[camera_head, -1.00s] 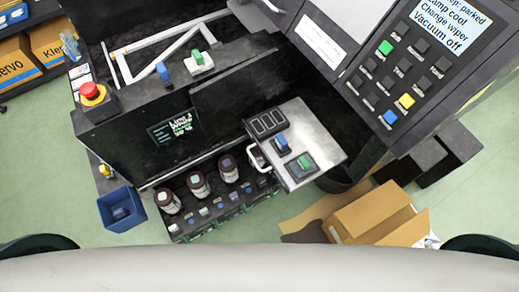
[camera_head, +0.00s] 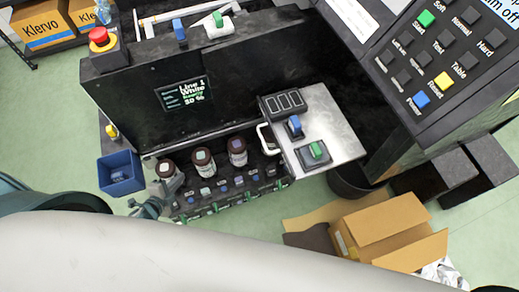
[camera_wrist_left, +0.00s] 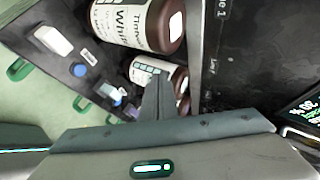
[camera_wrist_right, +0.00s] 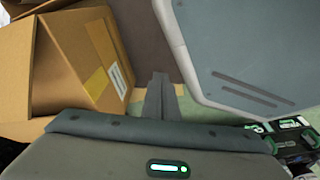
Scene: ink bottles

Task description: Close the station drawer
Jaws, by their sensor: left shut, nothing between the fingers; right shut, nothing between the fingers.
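The station drawer (camera_head: 232,205) is a dark tray standing out from the machine's lower front in the head view. It holds three brown ink bottles with white labels, the left one (camera_head: 166,169), the middle one (camera_head: 203,162) and the right one (camera_head: 237,152). My left gripper (camera_head: 172,186) is at the drawer's left end, close to the left bottle. In the left wrist view, its shut, empty fingers (camera_wrist_left: 158,82) overlap a bottle; I cannot tell whether they touch. My right gripper (camera_wrist_right: 160,82) is shut and empty in its wrist view, and hidden in the head view.
A metal shelf with switches (camera_head: 328,128) juts out right of the drawer. A blue bin (camera_head: 121,174) is left of it. An open cardboard box (camera_head: 378,226) lies on the floor at lower right, also near my right gripper (camera_wrist_right: 60,65).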

